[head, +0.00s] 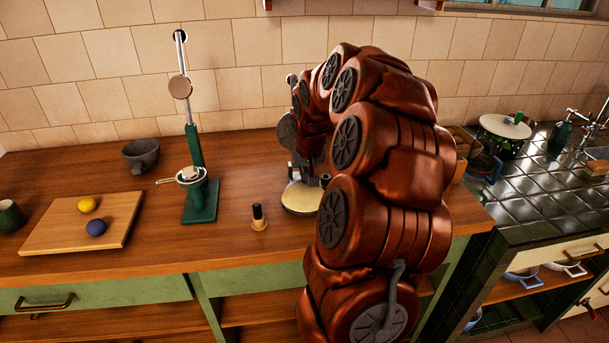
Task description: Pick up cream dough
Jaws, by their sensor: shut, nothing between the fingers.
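A pale cream round (301,199) lies flat on the base of a grey press in the middle of the wooden counter. It looks like the cream dough, but I cannot tell it surely from the plate itself. My arm reaches over from the right and hides part of the press. My gripper (311,172) is small and dark in this view, just above the back of the cream round. It is shut and holds nothing. I cannot tell whether its tips touch anything.
The grey press's raised lid (286,130) stands behind. A green press (200,203) stands left, with a small black-topped stamp (259,217) between. A wooden board (60,235) holds a yellow ball (87,204) and a blue ball (96,227). A dark cup (141,155) stands behind.

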